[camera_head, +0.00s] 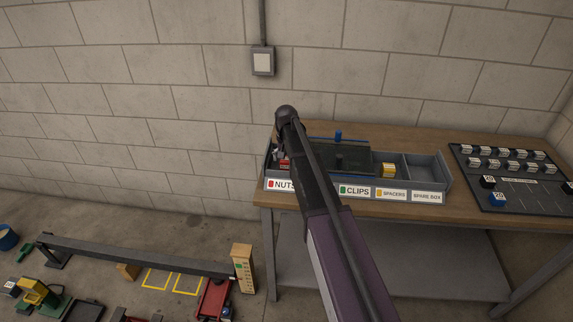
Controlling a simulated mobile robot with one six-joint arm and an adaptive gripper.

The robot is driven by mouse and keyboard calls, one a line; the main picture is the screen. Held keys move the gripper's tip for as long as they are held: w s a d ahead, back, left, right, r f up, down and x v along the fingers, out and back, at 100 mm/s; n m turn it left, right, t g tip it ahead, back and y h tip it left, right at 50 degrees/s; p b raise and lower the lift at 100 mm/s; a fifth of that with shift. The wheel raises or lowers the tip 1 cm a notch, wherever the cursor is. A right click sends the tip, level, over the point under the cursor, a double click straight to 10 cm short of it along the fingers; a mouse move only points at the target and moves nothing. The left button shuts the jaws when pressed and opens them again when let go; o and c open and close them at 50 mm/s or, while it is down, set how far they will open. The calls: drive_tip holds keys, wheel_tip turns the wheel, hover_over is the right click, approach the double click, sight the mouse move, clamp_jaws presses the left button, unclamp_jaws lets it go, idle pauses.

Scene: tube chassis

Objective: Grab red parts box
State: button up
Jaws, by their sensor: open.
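A small red parts box (284,165) with a pale label sits in the left compartment of the grey parts tray (430,196), behind the label NUTS. My arm crosses in front of the tray and hides part of that compartment and the right end of its label. My gripper is not visible; only my arm links show, rising from the bottom edge to a dark joint above the tray's left part. No contact with the red box can be seen.
The tray stands on a wooden workbench (470,213). A yellow box (388,170) sits in the SPACERS compartment; the SPARE BOX compartment (425,172) looks empty. A dark board (510,172) with small labelled blocks lies at right. A long rail (140,256) and other equipment occupy the floor at left.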

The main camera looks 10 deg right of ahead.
sight(286, 159)
drive_tip(key=c, duration=1.2)
drive_tip(key=shift+r, duration=0.1)
wheel_tip(286, 159, up, 10)
drive_tip(key=p, duration=1)
